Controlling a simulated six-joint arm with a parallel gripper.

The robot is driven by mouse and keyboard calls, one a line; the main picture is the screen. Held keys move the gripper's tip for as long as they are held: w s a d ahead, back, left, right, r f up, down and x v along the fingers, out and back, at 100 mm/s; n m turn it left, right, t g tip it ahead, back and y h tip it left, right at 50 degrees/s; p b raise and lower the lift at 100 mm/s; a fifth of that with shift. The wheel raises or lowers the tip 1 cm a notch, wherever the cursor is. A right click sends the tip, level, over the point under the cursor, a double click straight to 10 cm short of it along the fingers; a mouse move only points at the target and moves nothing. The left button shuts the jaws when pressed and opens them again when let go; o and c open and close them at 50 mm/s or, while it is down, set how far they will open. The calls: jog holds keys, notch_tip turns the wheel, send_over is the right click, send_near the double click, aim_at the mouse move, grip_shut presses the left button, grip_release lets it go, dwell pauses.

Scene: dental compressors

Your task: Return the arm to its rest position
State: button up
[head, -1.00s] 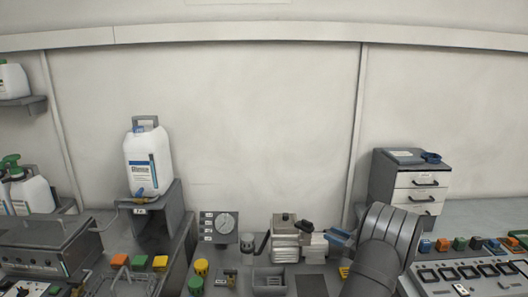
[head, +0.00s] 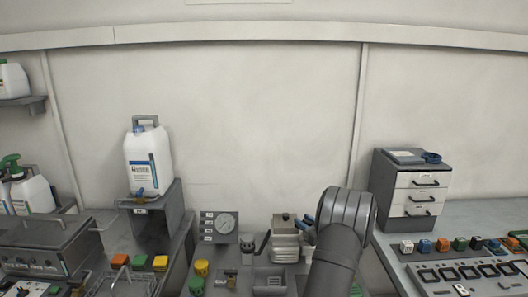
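My arm (head: 340,235) rises from the bottom edge, right of centre, in the head view. Its thick grey ribbed joint is in front of the bench. My gripper is mostly hidden behind this joint. Only small dark and blue parts (head: 307,221) show at the joint's left side, and I cannot tell whether they belong to the gripper. The fingertips cannot be made out, nor whether anything is held. A beige-grey boxy unit (head: 285,243) stands on the bench just left of the arm.
A gauge panel (head: 220,226) and a grey tray (head: 269,280) are left of the arm. A white jug (head: 148,160) stands on a grey stand (head: 165,212). A drawer cabinet (head: 411,190) and a switch panel (head: 470,273) are to the right. The wall space above the arm is clear.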

jog(key=shift+w+d+m+t+h, duration=0.15)
jog(key=shift+m+t+h, duration=0.55)
jog(key=shift+m+h, duration=0.7)
jog(key=shift+s+d+m+t+h, duration=0.1)
jog(key=shift+m+t+h, duration=0.7)
jog(key=shift+h, duration=1.1)
jog(key=shift+d+m+h, duration=0.1)
jog(key=shift+m+h, duration=0.3)
jog(key=shift+h, duration=0.1)
jog(key=o, duration=0.6)
jog(key=shift+w+r, duration=0.1)
jog(key=shift+r, duration=0.1)
jog(key=shift+o, duration=0.2)
jog(key=a+r+h, duration=0.1)
jog(key=a+r+m+t, duration=0.1)
jog(key=a+h, duration=0.1)
jog(key=a, duration=0.1)
jog(key=shift+r+m+h, duration=0.3)
jog(key=shift+r+m, duration=0.1)
jog(key=s+a+f+m+g+h, duration=0.3)
jog(key=s+a+m+g+h, duration=0.45)
jog(key=s+h, duration=0.55)
jog(key=shift+m+t, duration=0.55)
jog(key=shift+m, duration=0.1)
jog(key=x, duration=1.6)
jog(key=shift+w+f, duration=0.3)
jog(key=shift+f, duration=0.05)
